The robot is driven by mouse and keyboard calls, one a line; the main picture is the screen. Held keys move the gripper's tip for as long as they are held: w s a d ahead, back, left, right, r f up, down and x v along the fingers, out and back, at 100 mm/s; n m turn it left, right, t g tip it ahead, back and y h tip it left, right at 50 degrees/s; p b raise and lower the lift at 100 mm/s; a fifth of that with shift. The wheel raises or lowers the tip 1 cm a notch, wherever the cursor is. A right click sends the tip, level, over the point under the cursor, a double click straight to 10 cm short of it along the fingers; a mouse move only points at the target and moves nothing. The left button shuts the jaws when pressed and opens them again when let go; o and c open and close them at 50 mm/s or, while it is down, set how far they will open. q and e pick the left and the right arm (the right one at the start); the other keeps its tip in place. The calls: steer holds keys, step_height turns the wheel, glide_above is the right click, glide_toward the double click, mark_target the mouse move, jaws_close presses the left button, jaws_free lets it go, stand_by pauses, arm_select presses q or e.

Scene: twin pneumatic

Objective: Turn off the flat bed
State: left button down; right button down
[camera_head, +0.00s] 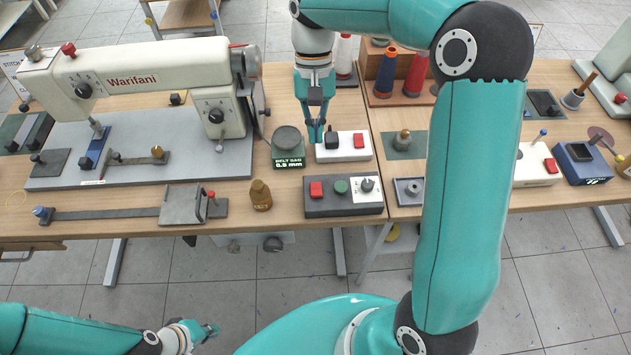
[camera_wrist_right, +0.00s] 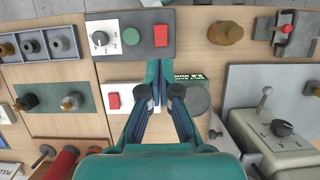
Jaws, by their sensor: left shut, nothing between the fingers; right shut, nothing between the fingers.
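The sewing machine (camera_head: 150,72), marked Warifani, stands on a grey flat bed plate (camera_head: 215,165) at the left. A white switch box (camera_head: 346,154) with a black switch (camera_head: 331,138) and a red button (camera_head: 358,140) lies right of it. My right gripper (camera_head: 316,138) is shut and empty, pointing down at the box's left end beside the black switch; contact cannot be told. My left gripper (camera_head: 212,331) is shut and empty, low in front of the table.
A dark panel (camera_head: 345,209) with a red button, a green button and a knob lies in front of the white box. A belt gap gauge (camera_head: 287,140) stands just left of my right gripper. A brass weight (camera_head: 260,195) stands near the front edge. Thread spools (camera_head: 415,75) stand behind.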

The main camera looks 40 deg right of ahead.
mark_target(317, 195)
steer(key=p+x, duration=0.1)
steer(key=x, duration=1.3)
steer(key=shift+a, duration=0.1)
steer(key=f+b, duration=0.1)
steer(key=b, duration=0.1)
steer(key=shift+s+a+f+t+b, duration=0.1)
steer(key=shift+s+f+t+b, duration=0.1)
steer(key=shift+t+b, duration=0.15)
steer(key=shift+r+p, duration=0.45)
steer(key=shift+r, duration=0.05)
steer(key=shift+f, duration=0.1)
